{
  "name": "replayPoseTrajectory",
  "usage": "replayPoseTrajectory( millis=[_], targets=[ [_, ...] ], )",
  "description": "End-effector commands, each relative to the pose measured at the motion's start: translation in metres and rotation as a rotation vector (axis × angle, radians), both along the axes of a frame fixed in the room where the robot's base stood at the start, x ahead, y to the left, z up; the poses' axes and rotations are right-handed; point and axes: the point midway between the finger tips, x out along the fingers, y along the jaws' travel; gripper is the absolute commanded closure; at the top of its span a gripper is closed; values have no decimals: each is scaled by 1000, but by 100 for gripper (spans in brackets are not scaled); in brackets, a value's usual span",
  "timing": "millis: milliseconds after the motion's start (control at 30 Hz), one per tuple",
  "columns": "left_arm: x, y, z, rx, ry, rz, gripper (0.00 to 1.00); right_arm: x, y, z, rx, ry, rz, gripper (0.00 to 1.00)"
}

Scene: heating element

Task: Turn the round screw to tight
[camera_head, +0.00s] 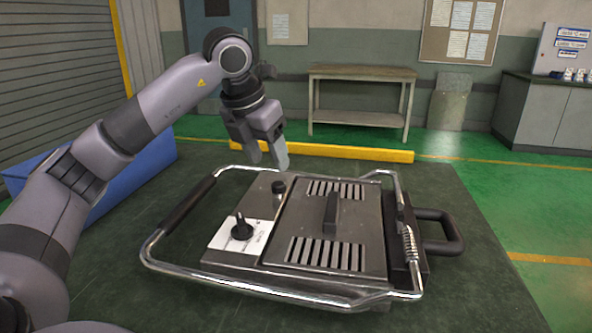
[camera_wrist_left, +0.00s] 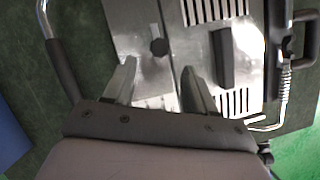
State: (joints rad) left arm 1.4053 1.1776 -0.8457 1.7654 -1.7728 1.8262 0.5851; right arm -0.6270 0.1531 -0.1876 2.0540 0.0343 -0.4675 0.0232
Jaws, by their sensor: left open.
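The device (camera_head: 350,220) is a grey metal box with vents and a chrome tube frame, lying on the dark green table. The round screw (camera_head: 278,188) seems to be the small black cap near its far left edge. A black knob (camera_head: 241,229) with an upright lever stands on a white label closer to me. My left gripper (camera_head: 267,160) is open and empty, pointing down above the device's far left part, apart from it. The left wrist view shows both fingers (camera_wrist_left: 160,88) and a dark round head (camera_wrist_left: 158,47) beyond them; I cannot tell which one. My right gripper is not in view.
The chrome frame has a dark grip (camera_head: 188,204) on the left and a spring (camera_head: 410,244) on the right. A black handle (camera_head: 440,231) sticks out to the right. A black ridge (camera_head: 331,212) rises from the vented lid. The table's right side is clear.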

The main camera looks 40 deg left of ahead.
Motion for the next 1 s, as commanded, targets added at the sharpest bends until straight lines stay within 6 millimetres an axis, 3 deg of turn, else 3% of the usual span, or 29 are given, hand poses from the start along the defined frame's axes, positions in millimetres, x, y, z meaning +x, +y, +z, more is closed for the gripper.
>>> replayPoseTrajectory(
  millis=[167, 533, 900, 933, 1000],
  targets=[
    [3, 2, -11, 2, 2, 4, 44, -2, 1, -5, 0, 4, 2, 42],
    [23, 4, -59, 2, 1, 3, 44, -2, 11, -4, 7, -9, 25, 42],
    [27, 4, -66, 2, -1, 2, 44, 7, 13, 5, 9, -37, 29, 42],
    [27, 4, -66, 2, -1, 2, 47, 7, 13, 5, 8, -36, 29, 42],
    [27, 4, -66, 2, -1, 2, 70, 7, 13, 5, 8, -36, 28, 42]
  ],
)
